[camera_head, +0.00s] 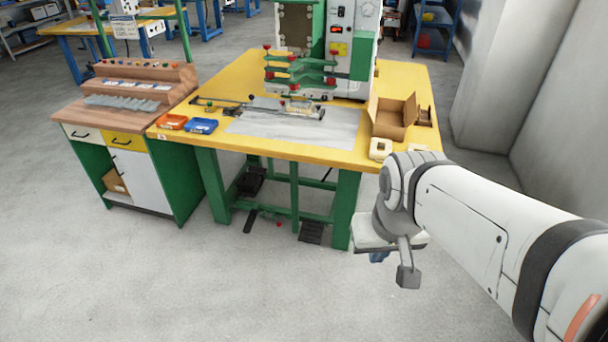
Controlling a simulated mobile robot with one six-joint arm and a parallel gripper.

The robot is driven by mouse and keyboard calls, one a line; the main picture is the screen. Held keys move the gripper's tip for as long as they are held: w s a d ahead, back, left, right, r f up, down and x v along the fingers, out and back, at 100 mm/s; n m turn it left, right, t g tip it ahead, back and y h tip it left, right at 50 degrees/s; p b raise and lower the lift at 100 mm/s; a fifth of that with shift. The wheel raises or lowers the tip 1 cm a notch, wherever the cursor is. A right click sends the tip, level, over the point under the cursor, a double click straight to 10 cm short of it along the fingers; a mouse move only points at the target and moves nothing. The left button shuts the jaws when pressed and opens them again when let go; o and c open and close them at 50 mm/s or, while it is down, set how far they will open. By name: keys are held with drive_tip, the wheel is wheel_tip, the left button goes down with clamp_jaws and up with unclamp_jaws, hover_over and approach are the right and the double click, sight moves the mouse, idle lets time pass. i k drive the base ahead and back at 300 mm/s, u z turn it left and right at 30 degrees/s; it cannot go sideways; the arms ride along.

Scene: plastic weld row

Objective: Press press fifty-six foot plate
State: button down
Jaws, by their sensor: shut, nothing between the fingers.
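A green and white press (340,50) stands on a yellow-topped table (405,78) with green legs. Under the table, a dark ribbed foot plate (312,232) lies on the floor by the right front leg. A second narrow dark plate (248,222) lies to its left. I cannot read a number that tells which press this is. My gripper (408,277) hangs right of the ribbed plate, in front of the table's right side. It is shut and empty, apart from both plates; its height above the floor is hard to tell.
A wooden-topped cabinet (95,116) with a green side stands left of the table. Green legs and a crossbar frame the plates. The floor in front is clear.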

sight(310, 231)
drive_tip(key=k, duration=1.15)
drive_tip(key=z, duration=0.6)
drive_tip(key=i, duration=1.9)
drive_tip(key=u, duration=0.6)
